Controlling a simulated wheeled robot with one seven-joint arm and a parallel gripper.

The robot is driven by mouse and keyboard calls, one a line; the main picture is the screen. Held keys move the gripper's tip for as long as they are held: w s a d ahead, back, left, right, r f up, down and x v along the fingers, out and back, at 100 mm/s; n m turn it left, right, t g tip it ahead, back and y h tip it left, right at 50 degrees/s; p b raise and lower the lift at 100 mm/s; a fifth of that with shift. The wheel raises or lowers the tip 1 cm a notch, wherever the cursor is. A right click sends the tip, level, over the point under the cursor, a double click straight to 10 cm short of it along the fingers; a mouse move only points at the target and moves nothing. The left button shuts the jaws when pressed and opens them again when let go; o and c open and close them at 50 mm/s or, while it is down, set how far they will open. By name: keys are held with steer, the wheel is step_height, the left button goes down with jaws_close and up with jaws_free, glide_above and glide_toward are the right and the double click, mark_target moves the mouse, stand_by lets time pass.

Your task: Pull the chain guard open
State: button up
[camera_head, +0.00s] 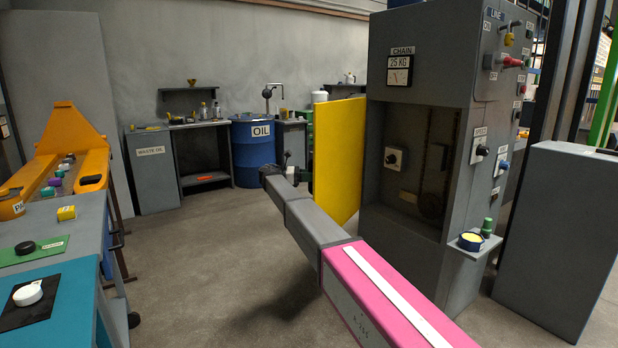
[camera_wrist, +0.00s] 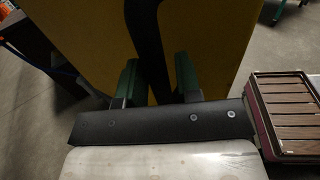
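The chain guard is a yellow panel (camera_head: 338,155) at the left side of the grey cabinet's opening, standing swung out from it. In the wrist view the yellow panel (camera_wrist: 85,35) fills the background, with a long black handle (camera_wrist: 148,35) on it. My gripper (camera_wrist: 158,80) has two green fingers, one on each side of the handle. In the head view my gripper (camera_head: 283,166) is small and dark, at the panel's left side.
The grey cabinet (camera_head: 420,60) has an open dark recess (camera_head: 415,165) with a dial inside. A blue oil drum (camera_head: 253,150) and workbench stand at the back. The floor (camera_head: 215,250) between is clear.

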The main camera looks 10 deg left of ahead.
steer(key=a, duration=0.7)
steer(key=shift+s, duration=0.45)
steer(key=shift+a, duration=0.1)
steer(key=shift+c, duration=0.4)
